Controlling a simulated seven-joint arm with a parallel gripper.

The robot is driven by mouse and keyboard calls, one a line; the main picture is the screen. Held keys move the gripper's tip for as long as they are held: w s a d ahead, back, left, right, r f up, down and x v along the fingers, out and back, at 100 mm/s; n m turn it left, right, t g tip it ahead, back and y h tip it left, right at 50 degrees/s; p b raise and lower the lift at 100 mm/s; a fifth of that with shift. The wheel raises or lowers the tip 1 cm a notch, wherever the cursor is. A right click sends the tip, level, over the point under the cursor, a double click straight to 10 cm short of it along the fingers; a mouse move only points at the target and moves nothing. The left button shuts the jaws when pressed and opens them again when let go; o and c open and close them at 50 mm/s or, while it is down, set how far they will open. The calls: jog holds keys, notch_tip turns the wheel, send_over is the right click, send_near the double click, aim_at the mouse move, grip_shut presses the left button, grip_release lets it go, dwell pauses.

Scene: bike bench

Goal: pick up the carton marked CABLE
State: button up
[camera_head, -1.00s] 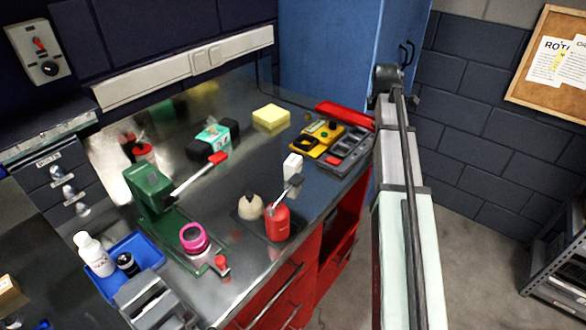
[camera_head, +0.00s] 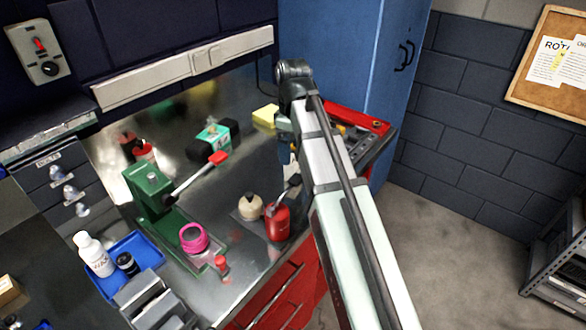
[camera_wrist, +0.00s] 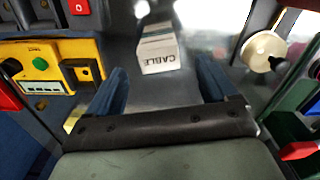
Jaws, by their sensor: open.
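The white carton marked CABLE (camera_wrist: 159,52) stands on the grey metal bench top in the upper middle of the wrist view, its lettered face towards me. My gripper (camera_wrist: 160,82) is open and empty in the wrist view, with its two blue fingers apart. The carton appears in the gap between them, farther off, and touches neither finger.
In the wrist view a yellow device (camera_wrist: 45,65) with a green button lies left, and a cream round-topped object (camera_wrist: 262,50) stands right. The head view shows a red bottle (camera_head: 277,221), a green press (camera_head: 150,190) and a blue tray (camera_head: 135,252) on the bench.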

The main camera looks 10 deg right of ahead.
aim_at(293, 160)
jog(key=shift+f, duration=3.3)
jog(key=c, duration=1.1)
